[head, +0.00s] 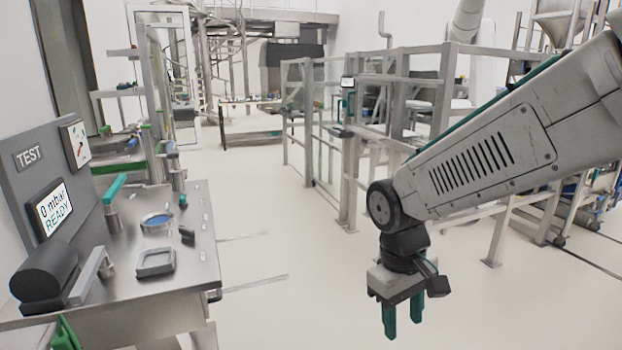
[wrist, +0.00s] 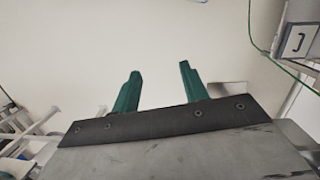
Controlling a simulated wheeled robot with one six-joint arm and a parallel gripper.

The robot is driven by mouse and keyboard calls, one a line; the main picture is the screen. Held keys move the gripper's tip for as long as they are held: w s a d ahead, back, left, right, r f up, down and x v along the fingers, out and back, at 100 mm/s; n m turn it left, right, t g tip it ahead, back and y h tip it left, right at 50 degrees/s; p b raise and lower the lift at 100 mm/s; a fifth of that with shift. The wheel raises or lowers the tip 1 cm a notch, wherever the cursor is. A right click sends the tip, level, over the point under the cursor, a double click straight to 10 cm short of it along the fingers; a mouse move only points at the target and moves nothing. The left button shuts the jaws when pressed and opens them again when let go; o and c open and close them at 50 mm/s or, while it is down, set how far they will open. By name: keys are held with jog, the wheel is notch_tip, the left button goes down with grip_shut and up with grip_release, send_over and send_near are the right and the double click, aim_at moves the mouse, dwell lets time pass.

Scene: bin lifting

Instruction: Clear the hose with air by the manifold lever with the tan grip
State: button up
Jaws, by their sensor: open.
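My gripper (head: 403,325) hangs at the end of my arm at the right of the head view, pointing down over bare floor. It is open and empty. Its two green fingers stand apart in the wrist view (wrist: 159,72), with only pale floor between them. I cannot pick out a manifold, a hose or a lever with a tan grip in either view. A bench lever with a teal grip (head: 114,188) and a grey lever-like bar (head: 88,275) show at the left, well away from my gripper.
A steel bench (head: 190,270) at the left carries a TEST panel with a screen (head: 52,209) reading 0 mbar READY, a blue round dish (head: 157,220) and a grey square tray (head: 155,262). Metal railings (head: 345,185) stand behind my arm. The middle floor (head: 290,250) is clear.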

jog(key=s+d+r+m+t, duration=0.1)
jog(key=s+d+r+m, duration=0.1)
jog(key=s+d+r, duration=0.2)
jog(key=s+d+r+m+t+y, duration=0.1)
jog(key=s+d+r+m, duration=0.2)
jog(key=s+d, duration=0.4)
jog(key=s+r, duration=0.1)
jog(key=s, duration=0.3)
jog(key=shift+s+r+m+t, duration=0.15)
jog(key=shift+r+m+t, duration=0.15)
jog(key=shift+c, duration=0.8)
